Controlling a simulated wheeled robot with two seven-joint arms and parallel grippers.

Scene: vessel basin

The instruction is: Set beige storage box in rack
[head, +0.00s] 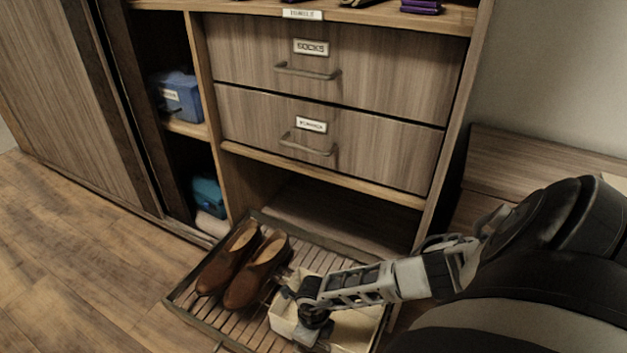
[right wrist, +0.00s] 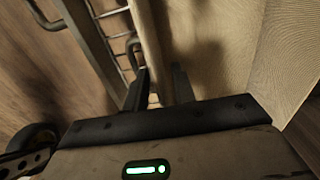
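The beige storage box (head: 360,325) is in the pull-out slatted rack (head: 215,318), in its right part beside the shoes. It looks upright and open-topped. My right gripper (head: 312,340) is low at the box's left wall, and my arm hides part of the box. In the right wrist view, the box wall (right wrist: 150,45) runs between the two fingers of the right gripper (right wrist: 158,90). The fingers are apart, with a visible gap beside the wall. The box's inside (right wrist: 225,45) shows to the right. My left gripper is not in view.
Brown shoes (head: 250,270) stand in the rack left of the box. Drawers (head: 320,140) are shut above the rack. A blue box (head: 178,97) and a teal item (head: 208,195) sit in the left cubbies. The wooden floor (head: 80,270) at left is clear.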

